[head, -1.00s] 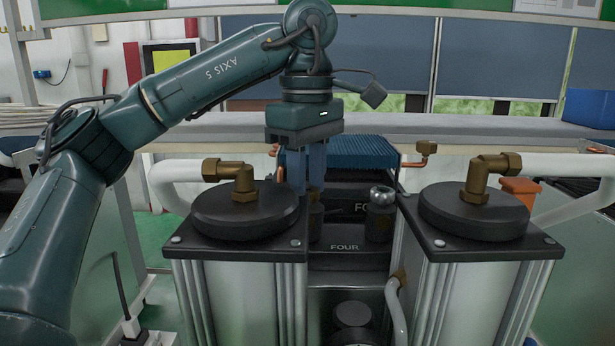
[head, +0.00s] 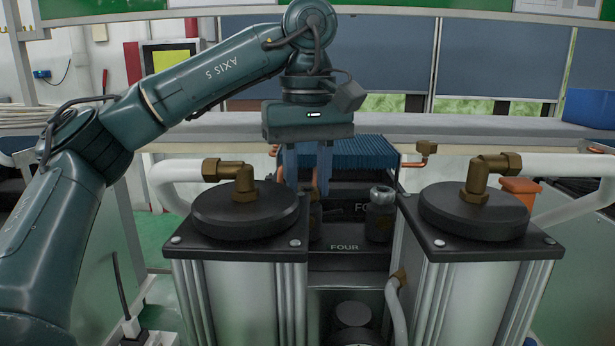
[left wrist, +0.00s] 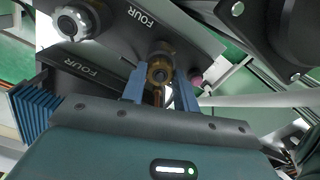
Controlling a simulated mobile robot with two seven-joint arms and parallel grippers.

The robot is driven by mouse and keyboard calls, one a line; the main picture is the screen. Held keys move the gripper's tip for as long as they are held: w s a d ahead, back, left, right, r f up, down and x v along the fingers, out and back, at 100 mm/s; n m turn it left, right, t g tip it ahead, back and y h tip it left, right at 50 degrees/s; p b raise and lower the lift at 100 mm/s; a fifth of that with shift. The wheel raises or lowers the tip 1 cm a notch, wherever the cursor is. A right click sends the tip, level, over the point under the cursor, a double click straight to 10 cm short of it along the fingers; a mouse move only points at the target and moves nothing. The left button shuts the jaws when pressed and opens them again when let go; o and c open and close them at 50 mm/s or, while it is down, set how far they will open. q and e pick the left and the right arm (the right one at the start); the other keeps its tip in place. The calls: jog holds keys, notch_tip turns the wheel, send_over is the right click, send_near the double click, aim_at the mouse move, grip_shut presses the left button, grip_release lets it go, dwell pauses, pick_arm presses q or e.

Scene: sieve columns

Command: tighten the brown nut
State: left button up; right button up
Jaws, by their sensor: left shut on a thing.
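My left gripper (head: 309,188) points down between the two columns, behind the left column's black cap. In the left wrist view its two blue fingers (left wrist: 160,84) are shut on the brown nut (left wrist: 160,72), one on each side. The nut sits on a dark fitting by a black block labelled FOUR. In the head view the nut is mostly hidden behind the fingers and the cap. My right gripper is in neither view.
Two silver columns with black caps (head: 244,213) (head: 475,212) and brass elbows (head: 228,180) (head: 486,175) stand close on either side. A grey-topped fitting (head: 381,196) stands to the right of the gripper. A blue finned block (head: 368,152) lies behind.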

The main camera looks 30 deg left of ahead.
aim_at(307, 189)
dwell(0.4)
pick_arm(q)
jog(key=o, duration=1)
jog(key=shift+r, duration=0.1)
notch_tip(307, 189, up, 13)
jog(key=shift+r, duration=0.1)
dwell(0.5)
